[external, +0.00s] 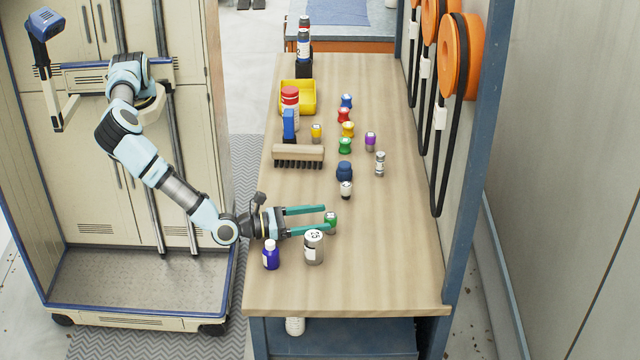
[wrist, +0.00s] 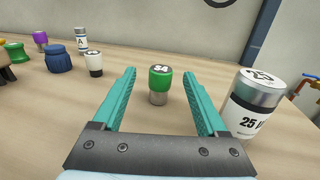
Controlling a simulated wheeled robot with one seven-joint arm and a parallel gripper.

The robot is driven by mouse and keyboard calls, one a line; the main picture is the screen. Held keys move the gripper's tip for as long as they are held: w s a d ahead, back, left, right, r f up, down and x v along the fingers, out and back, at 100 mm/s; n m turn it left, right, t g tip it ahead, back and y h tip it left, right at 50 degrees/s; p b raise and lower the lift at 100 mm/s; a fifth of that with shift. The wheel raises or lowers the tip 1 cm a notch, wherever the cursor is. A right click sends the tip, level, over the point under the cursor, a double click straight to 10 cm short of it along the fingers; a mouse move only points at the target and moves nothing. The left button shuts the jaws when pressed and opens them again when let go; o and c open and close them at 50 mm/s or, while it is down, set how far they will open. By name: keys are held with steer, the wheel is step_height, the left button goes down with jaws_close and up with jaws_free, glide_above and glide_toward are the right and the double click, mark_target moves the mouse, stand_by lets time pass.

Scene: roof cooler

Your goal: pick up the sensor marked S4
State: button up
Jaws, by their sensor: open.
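The sensor marked S4 (wrist: 159,85) has a green upper part, a grey metal base and a white top label; the small lettering looks like S4. It stands upright on the wooden bench, and also shows in the external view (external: 331,222). My gripper (external: 326,218) is open and low over the bench, reaching from the left. In the wrist view, the sensor appears centred between the two teal fingers (wrist: 159,75), near their tips, with a gap on each side. Nothing is held. How far it sits inside the jaws is hard to tell.
A larger grey can marked 25 (external: 314,248) stands close beside the near finger, with a blue bottle (external: 271,255) to its left. A white-and-black canister (external: 346,190), a dark blue jar (external: 344,172) and several coloured pieces stand farther back. The bench's right front is clear.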

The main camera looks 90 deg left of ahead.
mark_target(330, 215)
steer(key=w, duration=0.2)
steer(key=w+p, duration=0.1)
steer(key=shift+w+a+r, duration=0.1)
steer(key=shift+w+a, duration=0.2)
jaws_close()
stand_by(0.3)
